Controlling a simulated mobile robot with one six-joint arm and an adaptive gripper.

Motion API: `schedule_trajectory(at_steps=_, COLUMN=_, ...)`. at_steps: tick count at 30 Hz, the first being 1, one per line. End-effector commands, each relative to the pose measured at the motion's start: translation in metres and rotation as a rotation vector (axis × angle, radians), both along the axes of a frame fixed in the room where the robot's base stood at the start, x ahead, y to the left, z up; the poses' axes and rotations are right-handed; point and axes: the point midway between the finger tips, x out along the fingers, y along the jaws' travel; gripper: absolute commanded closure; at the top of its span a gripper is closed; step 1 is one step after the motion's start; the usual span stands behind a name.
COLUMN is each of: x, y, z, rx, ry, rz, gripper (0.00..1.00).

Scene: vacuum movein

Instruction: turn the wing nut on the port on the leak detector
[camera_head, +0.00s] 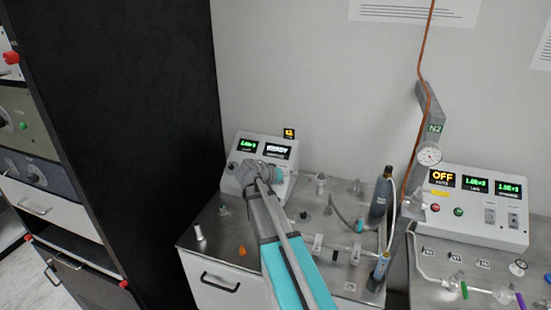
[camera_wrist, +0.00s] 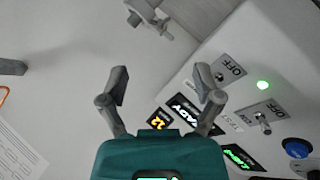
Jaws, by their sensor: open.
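The leak detector (camera_head: 238,150) is a white box with green-lit displays at the back left of the bench. In the wrist view its panel (camera_wrist: 262,70) fills the right side, tilted. A grey fitting with a clamp-like piece (camera_wrist: 148,16) shows at the top edge of the wrist view, partly cut off; it looks like the port with its wing nut, but I cannot make out the nut clearly. My gripper (camera_wrist: 163,83) is open and empty, its fingers apart and short of that fitting. In the head view my arm hides part of the detector's front.
Small fittings and a dark cylinder (camera_head: 380,197) stand on the bench. A black cabinet (camera_head: 130,110) rises at the left.

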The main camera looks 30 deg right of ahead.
Motion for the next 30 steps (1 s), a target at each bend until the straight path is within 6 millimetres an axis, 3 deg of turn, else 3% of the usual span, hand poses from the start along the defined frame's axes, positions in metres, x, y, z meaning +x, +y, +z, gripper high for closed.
schedule_trajectory(at_steps=6, x=-0.002, y=0.023, z=0.018, rx=0.005, ry=0.002, rz=-0.004, gripper=0.17)
schedule_trajectory(at_steps=30, x=0.057, y=0.008, z=0.020, rx=0.240, ry=0.128, rz=-0.181, gripper=0.17)
